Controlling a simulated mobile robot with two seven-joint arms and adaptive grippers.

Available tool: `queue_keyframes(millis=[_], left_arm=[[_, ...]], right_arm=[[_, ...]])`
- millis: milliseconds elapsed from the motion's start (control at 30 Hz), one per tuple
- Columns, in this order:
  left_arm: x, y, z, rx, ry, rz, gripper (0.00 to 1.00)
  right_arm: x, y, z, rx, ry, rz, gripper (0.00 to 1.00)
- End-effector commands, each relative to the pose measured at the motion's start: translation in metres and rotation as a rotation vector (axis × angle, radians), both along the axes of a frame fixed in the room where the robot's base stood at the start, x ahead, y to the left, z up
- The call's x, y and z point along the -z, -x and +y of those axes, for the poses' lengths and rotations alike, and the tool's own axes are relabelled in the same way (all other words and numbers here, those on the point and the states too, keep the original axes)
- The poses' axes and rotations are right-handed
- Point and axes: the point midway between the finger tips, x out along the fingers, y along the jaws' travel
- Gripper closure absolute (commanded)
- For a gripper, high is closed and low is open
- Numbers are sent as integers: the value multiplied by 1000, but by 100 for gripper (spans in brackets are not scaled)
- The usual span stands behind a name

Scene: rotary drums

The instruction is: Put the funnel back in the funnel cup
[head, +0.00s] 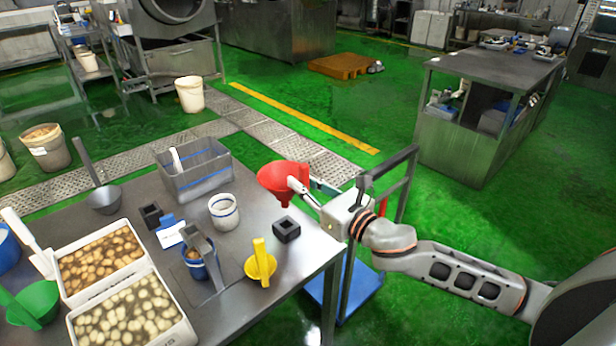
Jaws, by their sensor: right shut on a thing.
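The red funnel (280,180) is held in my right gripper (297,186), which is shut on its right side. The funnel is above the table's far right edge, with its wide mouth up and its spout pointing down. A white cup with blue bands (224,213), which looks like the funnel cup, stands upright on the steel table (225,290). The cup is to the left of and below the funnel in the head view, and the two are apart. Its mouth is uncovered. My left gripper is not in view.
A grey bin (195,170) stands behind the cup. Small black blocks (286,230) (151,216), a yellow scoop (261,264) and a blue cup with a grey scoop (201,265) surround it. White trays (130,315) fill the left. A blue cart (358,285) is beside the table.

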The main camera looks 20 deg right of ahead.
Motion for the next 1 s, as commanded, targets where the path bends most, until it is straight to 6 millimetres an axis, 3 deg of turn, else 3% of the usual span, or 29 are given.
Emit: queue_keyframes(millis=[433, 1000], left_arm=[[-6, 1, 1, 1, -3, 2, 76], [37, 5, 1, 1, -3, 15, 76]], right_arm=[[-2, 0, 0, 0, 0, 0, 100], [50, 0, 0, 0, 0, 0, 100]])
